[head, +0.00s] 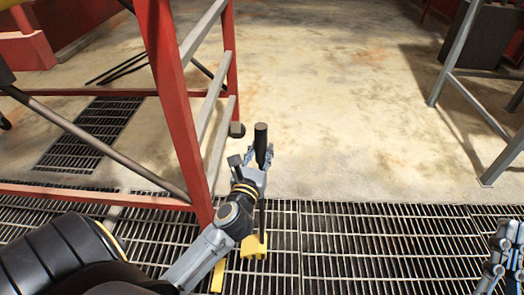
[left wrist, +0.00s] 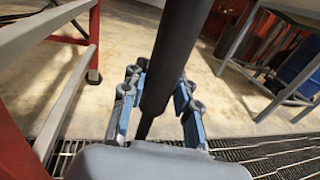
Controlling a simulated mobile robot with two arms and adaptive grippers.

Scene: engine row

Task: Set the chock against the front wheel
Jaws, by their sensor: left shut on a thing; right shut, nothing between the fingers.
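The yellow chock (head: 254,248) is low over or on the floor grating, at the lower end of a long dark handle (head: 261,137). I cannot tell whether it touches the grating. My left gripper (head: 260,157) is shut on this handle near its thick black top. In the left wrist view the handle (left wrist: 178,45) runs between the fingers of the left gripper (left wrist: 157,108). A small dark wheel or foot (head: 237,130) is at the base of the red frame; I cannot tell a front wheel for sure. My right gripper (head: 506,258) is shut and empty at the right edge.
A red frame with grey rails (head: 180,110) stands close on the left of my left arm. Another yellow piece (head: 218,275) shows beside the forearm, partly hidden. A grey metal stand (head: 470,95) is at the right. The concrete floor (head: 330,100) between them is clear.

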